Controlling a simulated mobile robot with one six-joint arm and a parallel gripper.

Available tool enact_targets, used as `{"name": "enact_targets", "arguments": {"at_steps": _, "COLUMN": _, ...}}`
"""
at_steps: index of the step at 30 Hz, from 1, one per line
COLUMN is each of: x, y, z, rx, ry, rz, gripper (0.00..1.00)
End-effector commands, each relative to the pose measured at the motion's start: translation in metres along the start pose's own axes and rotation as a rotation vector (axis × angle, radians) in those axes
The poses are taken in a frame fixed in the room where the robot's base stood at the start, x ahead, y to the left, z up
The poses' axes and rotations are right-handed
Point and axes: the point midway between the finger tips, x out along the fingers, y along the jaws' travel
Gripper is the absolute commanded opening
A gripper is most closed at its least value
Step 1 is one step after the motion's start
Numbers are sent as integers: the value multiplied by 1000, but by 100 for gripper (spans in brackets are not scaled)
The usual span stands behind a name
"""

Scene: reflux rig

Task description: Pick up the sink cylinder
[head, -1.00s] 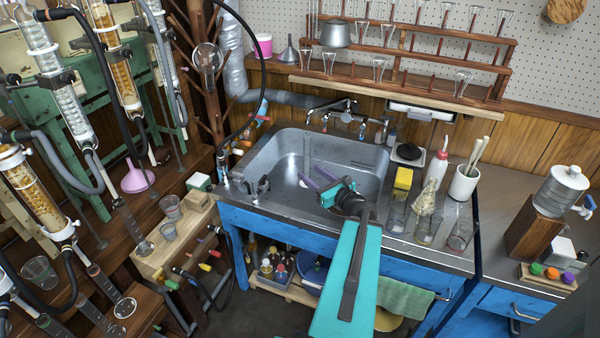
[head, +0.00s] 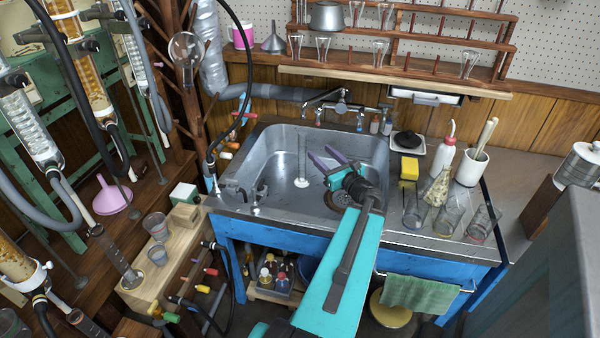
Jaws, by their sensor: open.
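The sink cylinder (head: 302,158) is a clear, narrow glass cylinder with a pale round foot. It stands upright in the metal sink (head: 262,160), left of the middle of the basin. My gripper (head: 322,158) has purple fingers and a teal body. It reaches over the sink from the front, with its fingers pointing up and left. The fingers are parted and empty, just right of the cylinder in the picture. I cannot tell whether they touch it. The whole cylinder shows from rim to foot.
A faucet (head: 340,107) stands behind the basin. Right of the sink are a yellow sponge (head: 409,168), glass beakers (head: 415,210), a wash bottle (head: 443,155) and a white pot (head: 471,168). Glassware and a pink funnel (head: 112,197) stand at left. The basin's left part is clear.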

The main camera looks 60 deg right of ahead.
Motion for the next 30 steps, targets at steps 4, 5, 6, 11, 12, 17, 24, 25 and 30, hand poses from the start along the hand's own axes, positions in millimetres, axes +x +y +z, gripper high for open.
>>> {"name": "enact_targets", "arguments": {"at_steps": 4, "x": -1, "y": -2, "z": 0, "rx": 0, "ry": 0, "rz": -3, "gripper": 47}}
{"name": "enact_targets", "arguments": {"at_steps": 5, "x": -1, "y": -3, "z": 0, "rx": 0, "ry": 0, "rz": -4, "gripper": 47}}
{"name": "enact_targets", "arguments": {"at_steps": 6, "x": -1, "y": -3, "z": 0, "rx": 0, "ry": 0, "rz": -4, "gripper": 47}}
{"name": "enact_targets", "arguments": {"at_steps": 11, "x": 3, "y": -4, "z": 0, "rx": 0, "ry": 0, "rz": -4, "gripper": 47}}
{"name": "enact_targets", "arguments": {"at_steps": 12, "x": 6, "y": -4, "z": 0, "rx": 0, "ry": 0, "rz": -4, "gripper": 47}}
{"name": "enact_targets", "arguments": {"at_steps": 17, "x": 24, "y": -5, "z": 0, "rx": -1, "ry": 1, "rz": -4, "gripper": 47}}
{"name": "enact_targets", "arguments": {"at_steps": 24, "x": 55, "y": -6, "z": 0, "rx": 0, "ry": 0, "rz": -4, "gripper": 47}}
{"name": "enact_targets", "arguments": {"at_steps": 25, "x": 59, "y": -6, "z": 0, "rx": 0, "ry": 0, "rz": -4, "gripper": 47}}
{"name": "enact_targets", "arguments": {"at_steps": 30, "x": 76, "y": -6, "z": 0, "rx": 0, "ry": 0, "rz": -5, "gripper": 47}}
